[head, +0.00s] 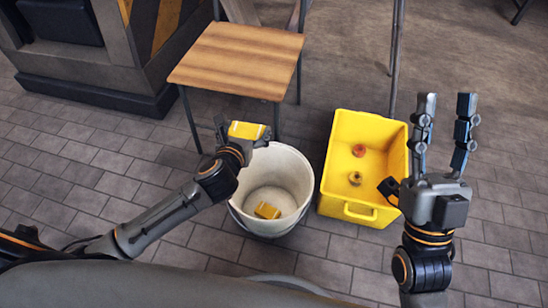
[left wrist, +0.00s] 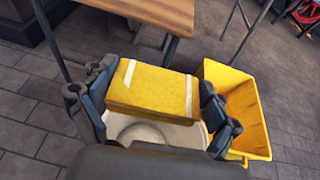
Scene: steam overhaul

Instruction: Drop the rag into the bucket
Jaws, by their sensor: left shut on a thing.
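The white bucket (head: 290,165) stands upright on the floor. A small yellow piece (head: 267,210) lies on its bottom. My right gripper (head: 442,120) is raised to the right, with its fingers apart and nothing between them.
A yellow crate (head: 333,165) stands just right of the bucket, with a red item (head: 360,150) and a brownish item (head: 355,178) inside. A wooden-topped stool or table (head: 240,58) stands behind the bucket. Brick floor (head: 300,265) is clear in front.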

